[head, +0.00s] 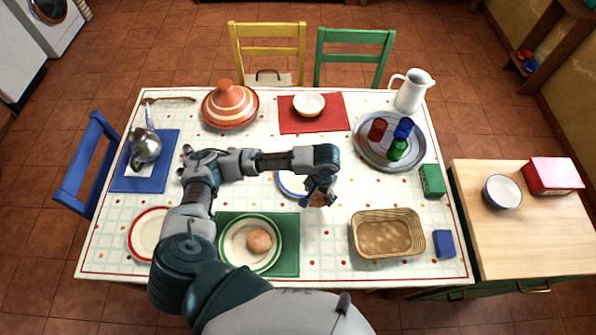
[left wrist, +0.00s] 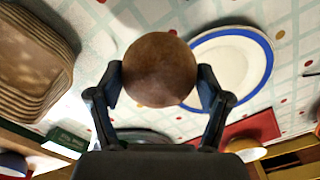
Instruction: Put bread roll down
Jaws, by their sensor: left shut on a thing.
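My left gripper (head: 318,188) is shut on a brown bread roll (head: 319,200). In the left wrist view the roll (left wrist: 159,69) sits between the two fingertips (left wrist: 160,85), with the tablecloth behind it. The gripper is over the middle of the table, just right of a blue-rimmed white plate (head: 284,186), which it partly hides. I cannot tell how high the roll is above the cloth. A second roll (head: 259,242) lies on a green-rimmed plate (head: 228,259) on a green mat. A wicker basket (head: 357,238) stands to the right, without rolls in it. My right gripper is out of view.
A tray (head: 365,152) with coloured cups and a white jug (head: 410,90) stand at the back right. A green box (head: 431,180) and a blue block (head: 443,243) are at the right edge. A tagine (head: 230,107) and a bowl (head: 309,104) are at the back.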

